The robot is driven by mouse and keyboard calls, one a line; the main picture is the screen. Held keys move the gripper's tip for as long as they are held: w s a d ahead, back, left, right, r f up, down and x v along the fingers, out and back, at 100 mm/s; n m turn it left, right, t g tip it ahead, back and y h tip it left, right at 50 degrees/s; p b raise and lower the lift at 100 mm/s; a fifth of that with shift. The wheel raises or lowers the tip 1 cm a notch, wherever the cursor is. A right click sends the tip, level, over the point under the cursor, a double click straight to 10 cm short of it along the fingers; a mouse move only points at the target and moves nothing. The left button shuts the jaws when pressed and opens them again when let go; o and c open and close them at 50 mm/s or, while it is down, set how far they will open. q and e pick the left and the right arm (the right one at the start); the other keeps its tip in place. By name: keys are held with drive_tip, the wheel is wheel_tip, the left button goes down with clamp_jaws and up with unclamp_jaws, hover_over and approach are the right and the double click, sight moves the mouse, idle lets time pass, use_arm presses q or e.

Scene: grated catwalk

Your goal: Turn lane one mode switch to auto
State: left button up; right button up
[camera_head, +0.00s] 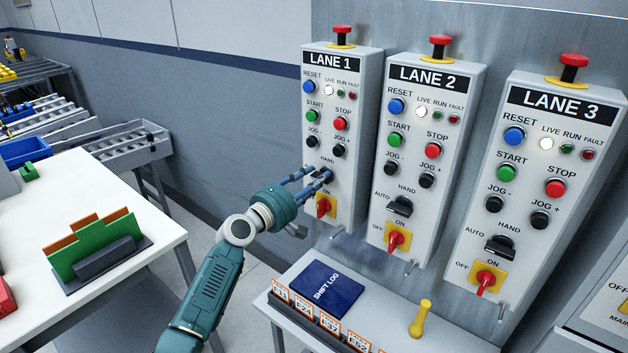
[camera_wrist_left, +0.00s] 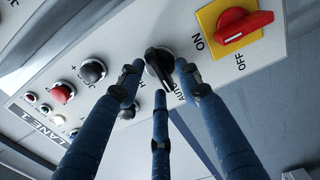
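The lane 1 panel (camera_head: 345,100) is the left one of three grey panels. Its black mode switch (camera_wrist_left: 159,62) shows in the left wrist view, with its bar running down toward the AUTO label; the HAND label is partly hidden. My left gripper (camera_head: 316,177) is at this switch in the head view and covers most of it. In the wrist view, its blue fingers (camera_wrist_left: 158,78) are spread around the knob. My right gripper is out of view.
A red rotary switch (camera_head: 323,207) on a yellow plate sits just below the mode switch. The JOG buttons (camera_head: 339,150) are just above. The lane 2 panel (camera_head: 425,85) stands close on the right. A desk with a shift log (camera_head: 325,287) is below.

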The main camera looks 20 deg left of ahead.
use_arm(q)
drive_tip(key=v, duration=1.2)
idle(0.3)
wheel_tip(320, 180, down, 24)
drive_tip(key=s+a+m+g+y+b, duration=0.1)
drive_tip(key=s+a+m+g+y, duration=0.1)
drive_tip(key=s+g+y, duration=0.15)
drive_tip(key=s+f+m+g+y, duration=0.1)
drive_tip(key=s+f, duration=0.3)
drive_tip(key=f, duration=0.3)
drive_tip(key=s+f+m+g+b, duration=0.1)
drive_tip(key=s+f+g, duration=0.15)
drive_tip(key=f, duration=0.55)
drive_tip(key=s+f+m+g+y, duration=0.1)
drive_tip(key=s+f, duration=0.4)
drive_tip(key=f, duration=0.2)
drive_tip(key=s+d+f+m+g, duration=0.3)
drive_tip(key=s+f+m+g, duration=0.15)
drive_tip(key=s+f, duration=1.35)
drive_tip(key=s+d+f+m+g+b, duration=0.1)
drive_tip(key=s+f+m, duration=0.2)
drive_tip(key=s, duration=0.9)
drive_tip(key=s+d+f+m+g, duration=0.2)
drive_tip(key=s+f+m, duration=0.2)
drive_tip(key=s, duration=0.9)
drive_tip(key=shift+f+y+b, duration=0.3)
drive_tip(key=shift+y+b, duration=0.05)
drive_tip(key=shift+b, duration=0.05)
